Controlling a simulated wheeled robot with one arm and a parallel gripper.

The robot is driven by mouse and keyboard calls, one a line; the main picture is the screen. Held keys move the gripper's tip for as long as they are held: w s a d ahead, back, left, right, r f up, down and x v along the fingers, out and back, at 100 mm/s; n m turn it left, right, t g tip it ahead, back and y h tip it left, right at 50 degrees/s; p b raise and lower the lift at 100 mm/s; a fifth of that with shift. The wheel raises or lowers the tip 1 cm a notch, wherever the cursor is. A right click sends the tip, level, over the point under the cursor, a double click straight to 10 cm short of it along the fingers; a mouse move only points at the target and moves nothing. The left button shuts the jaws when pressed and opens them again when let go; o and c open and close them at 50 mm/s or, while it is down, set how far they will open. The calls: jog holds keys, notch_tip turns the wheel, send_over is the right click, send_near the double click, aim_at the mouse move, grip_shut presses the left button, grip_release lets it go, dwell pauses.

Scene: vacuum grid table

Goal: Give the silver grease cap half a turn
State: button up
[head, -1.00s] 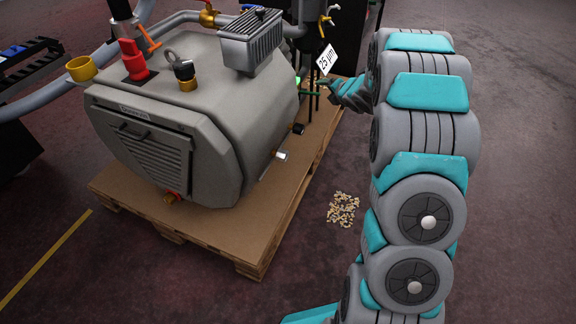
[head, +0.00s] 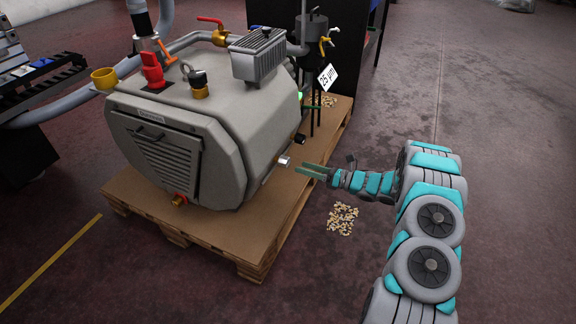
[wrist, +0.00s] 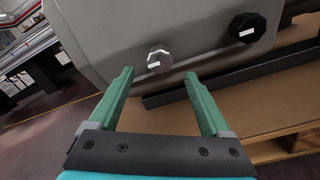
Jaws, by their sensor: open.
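The silver grease cap (head: 284,161) sticks out from the right side of the grey pump housing (head: 235,125), low down. In the wrist view the silver cap (wrist: 159,58) is a faceted knob with a white mark on its face. My gripper (head: 310,169) is to the right of the cap, its green fingers pointing at it. In the wrist view my gripper (wrist: 157,78) is open, and the cap lies ahead, between the lines of the two fingers. The fingers are empty and appear apart from the cap.
A black cap (wrist: 247,27) with a white mark sits right of the silver one; it also shows in the head view (head: 300,139). The pump stands on a wooden pallet (head: 262,222). Small debris (head: 342,218) lies on the floor. A "25 µm" tag (head: 327,77) hangs behind.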

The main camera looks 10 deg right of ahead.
aim_at(289, 163)
jog(key=x, duration=0.7)
jog(key=shift+w+a+p, duration=0.1)
jog(key=shift+w+p, duration=0.05)
jog(key=shift+p, duration=0.2)
grip_shut()
